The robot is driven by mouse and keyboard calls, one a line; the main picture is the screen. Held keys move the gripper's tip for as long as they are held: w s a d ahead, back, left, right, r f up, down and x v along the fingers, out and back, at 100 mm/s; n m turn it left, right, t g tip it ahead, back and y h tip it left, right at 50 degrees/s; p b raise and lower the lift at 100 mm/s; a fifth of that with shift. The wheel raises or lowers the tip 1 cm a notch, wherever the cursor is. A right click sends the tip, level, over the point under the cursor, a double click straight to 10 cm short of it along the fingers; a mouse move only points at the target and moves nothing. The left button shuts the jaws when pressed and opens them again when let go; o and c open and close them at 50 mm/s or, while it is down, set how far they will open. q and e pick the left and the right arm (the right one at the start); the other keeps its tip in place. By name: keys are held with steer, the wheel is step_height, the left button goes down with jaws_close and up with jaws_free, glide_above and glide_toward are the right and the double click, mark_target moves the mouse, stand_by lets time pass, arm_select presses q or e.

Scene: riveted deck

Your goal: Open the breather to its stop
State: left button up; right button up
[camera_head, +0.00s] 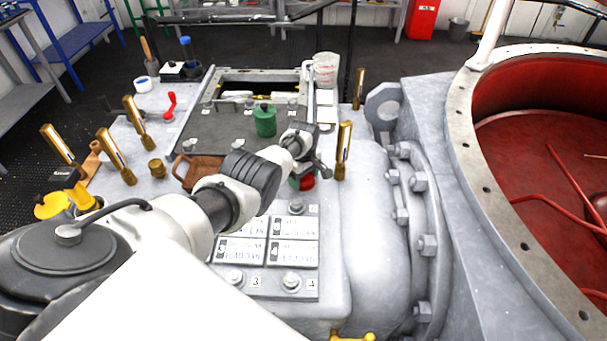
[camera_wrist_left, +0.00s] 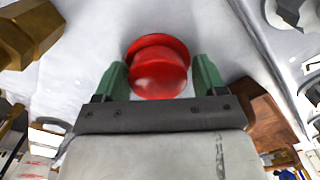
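A red round cap (camera_wrist_left: 158,68) with a wider flange stands on the pale grey housing; it looks like the breather, though no label shows on it. In the head view the red cap (camera_head: 306,183) is partly hidden by my left gripper (camera_head: 301,180). In the left wrist view the two green fingers of my left gripper (camera_wrist_left: 160,80) stand one on each side of the cap, very close to its sides. I cannot tell whether they press on it. My right gripper is not in view.
Brass-coloured handles (camera_head: 343,150) stand up around the housing. A green knob (camera_head: 265,120) sits on the dark plate behind my arm, near a rectangular opening. Labelled plates (camera_head: 268,238) with bolts lie in front. A large red-lined drum (camera_head: 530,150) is at the right.

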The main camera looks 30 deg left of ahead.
arm_select(q)
steer(key=shift+w+r, duration=0.1)
steer(key=shift+r, duration=0.1)
step_height(320, 180, up, 9)
steer(key=p, duration=0.5)
steer(key=shift+r+p, duration=0.15)
steer(key=shift+p, duration=0.2)
steer(key=shift+r, duration=0.6)
